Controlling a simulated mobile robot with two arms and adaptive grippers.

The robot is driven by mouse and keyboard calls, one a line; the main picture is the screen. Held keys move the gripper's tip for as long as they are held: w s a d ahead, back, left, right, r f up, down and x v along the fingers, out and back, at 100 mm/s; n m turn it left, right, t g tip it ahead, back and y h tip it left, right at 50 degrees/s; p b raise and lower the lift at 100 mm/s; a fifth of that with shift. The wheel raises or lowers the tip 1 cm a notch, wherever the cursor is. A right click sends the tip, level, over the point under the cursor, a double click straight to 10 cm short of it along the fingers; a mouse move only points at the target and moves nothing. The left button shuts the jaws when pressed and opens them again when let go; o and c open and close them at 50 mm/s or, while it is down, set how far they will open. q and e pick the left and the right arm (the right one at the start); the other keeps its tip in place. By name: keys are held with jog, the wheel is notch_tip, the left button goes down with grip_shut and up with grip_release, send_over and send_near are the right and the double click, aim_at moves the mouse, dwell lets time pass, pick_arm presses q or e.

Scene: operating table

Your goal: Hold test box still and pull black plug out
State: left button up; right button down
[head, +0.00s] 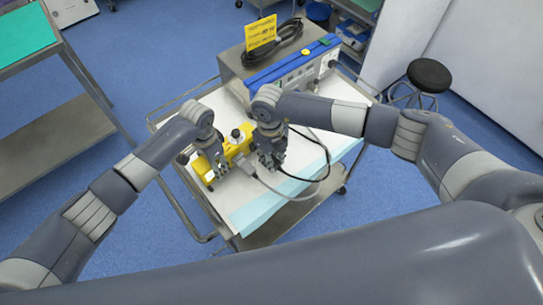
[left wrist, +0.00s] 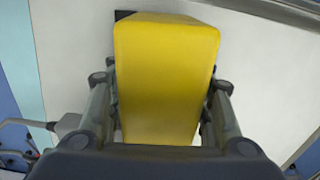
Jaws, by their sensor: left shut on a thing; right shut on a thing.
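The yellow test box (head: 240,148) lies on the white-topped cart, partly hidden by my grippers. My left gripper (head: 217,172) is shut on its left part. In the left wrist view the yellow box (left wrist: 165,80) fills the space between the two fingers (left wrist: 160,120). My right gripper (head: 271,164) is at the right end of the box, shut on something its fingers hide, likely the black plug. A black cable (head: 327,155) loops away from there. I cannot tell whether the plug is still seated in the box.
A grey connector (head: 246,167) with a grey cable (head: 285,195) lies between the grippers. A metal device with a blue front edge (head: 290,65) stands at the cart's back, with a coiled black cable (head: 275,43) and yellow card (head: 260,31) on top. The cart's front right (head: 265,205) is mostly clear.

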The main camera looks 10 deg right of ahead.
jog(key=shift+s+d, duration=0.4)
jog(key=shift+s, duration=0.15)
jog(key=shift+s, duration=0.15)
jog(key=shift+s+d+r, duration=0.2)
jog(key=shift+s+r, duration=0.1)
jog(key=shift+r, duration=0.95)
jog(key=shift+s+d+r, duration=0.2)
jog(key=shift+s+r, duration=0.05)
jog(key=shift+r, duration=1.05)
jog(key=shift+s+d+r, duration=0.2)
jog(key=shift+s+r, duration=0.1)
jog(key=shift+r, duration=0.95)
pick_arm(q)
jog(key=o, duration=1.4)
notch_tip(320, 180, up, 12)
